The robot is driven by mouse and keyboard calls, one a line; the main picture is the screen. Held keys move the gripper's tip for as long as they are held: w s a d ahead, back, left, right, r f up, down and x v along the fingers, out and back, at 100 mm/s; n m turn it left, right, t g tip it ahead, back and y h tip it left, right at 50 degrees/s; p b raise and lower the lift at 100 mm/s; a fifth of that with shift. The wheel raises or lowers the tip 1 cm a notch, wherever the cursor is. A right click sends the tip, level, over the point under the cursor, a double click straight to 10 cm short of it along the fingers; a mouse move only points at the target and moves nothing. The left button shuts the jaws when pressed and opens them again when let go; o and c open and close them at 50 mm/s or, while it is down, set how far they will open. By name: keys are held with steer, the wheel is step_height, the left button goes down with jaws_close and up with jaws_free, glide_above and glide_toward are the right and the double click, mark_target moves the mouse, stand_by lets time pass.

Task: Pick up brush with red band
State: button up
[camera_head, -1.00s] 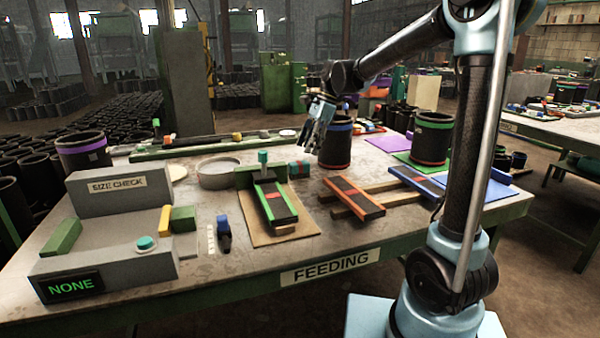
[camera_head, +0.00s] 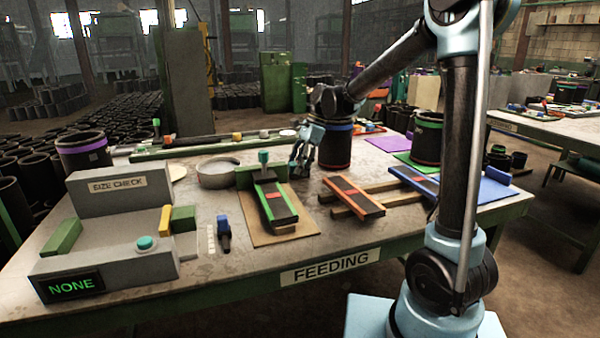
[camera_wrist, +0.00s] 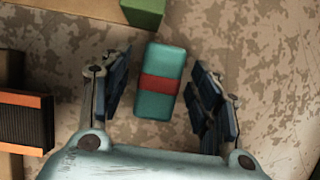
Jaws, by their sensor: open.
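The brush with the red band is a teal block with a red stripe across its middle. In the wrist view the brush (camera_wrist: 160,82) lies on the worn tabletop between my two fingers. My gripper (camera_wrist: 162,95) is open, with a finger on each side of the brush and a visible gap on both sides. In the head view my gripper (camera_head: 301,160) points down over the table, left of a large black sleeve, and hides the brush. The wrist view does not make clear how high the fingertips are above the table.
The black sleeve with blue and red bands (camera_head: 335,148) stands close to the right of my gripper. A green-edged ramp (camera_head: 272,200) and an orange-edged ramp (camera_head: 354,196) lie in front. A round grey dish (camera_head: 218,174) is to the left. A green block (camera_wrist: 143,12) sits near the brush.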

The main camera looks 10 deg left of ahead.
steer(key=c, duration=1.2)
steer(key=shift+o, duration=0.2)
step_height(320, 180, up, 10)
steer(key=shift+r, duration=0.1)
steer(key=shift+o, duration=0.7)
